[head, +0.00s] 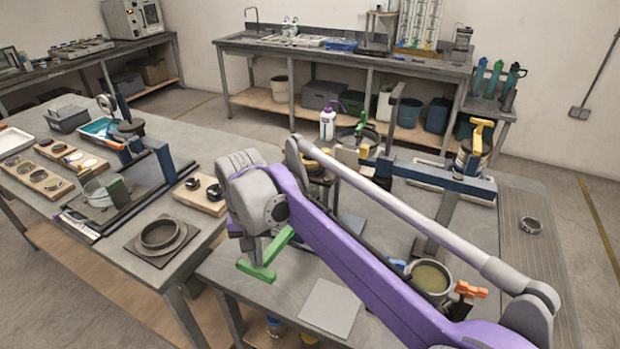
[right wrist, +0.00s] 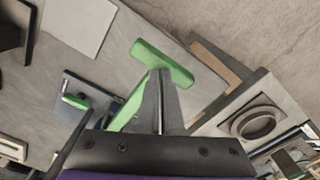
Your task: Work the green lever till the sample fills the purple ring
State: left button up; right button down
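A green T-shaped handle (head: 262,262) stands out below my right gripper in the head view. In the right wrist view the green handle (right wrist: 165,62) has its crossbar just past the fingertips, and its stem runs behind the fingers to the lower left. My right gripper (right wrist: 158,72) has its two grey fingers together at the crossbar, with only a thin line between them. I cannot tell whether they touch it. I cannot make out a purple ring or the sample. My left gripper is in neither view.
A grey square sheet (head: 327,307) lies on the near table. A pot of yellowish liquid (head: 430,280) sits beside an orange clamp (head: 470,290). A blue beam (head: 440,177) crosses behind my arm. On the left table, a dark ring-shaped dish (head: 160,233) rests on a plate.

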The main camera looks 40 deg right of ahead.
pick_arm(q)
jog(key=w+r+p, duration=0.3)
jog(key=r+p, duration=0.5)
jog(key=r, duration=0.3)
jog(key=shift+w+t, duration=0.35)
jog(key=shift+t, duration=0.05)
pick_arm(e)
notch_tip(320, 180, up, 14)
jog(key=w+d, duration=0.1)
jog(key=shift+d+f, duration=0.25)
jog(key=shift+d, duration=0.1)
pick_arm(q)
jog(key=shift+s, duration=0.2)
pick_arm(e)
jog(key=shift+s, duration=0.2)
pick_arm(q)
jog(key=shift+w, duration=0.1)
pick_arm(e)
jog(key=shift+w, duration=0.1)
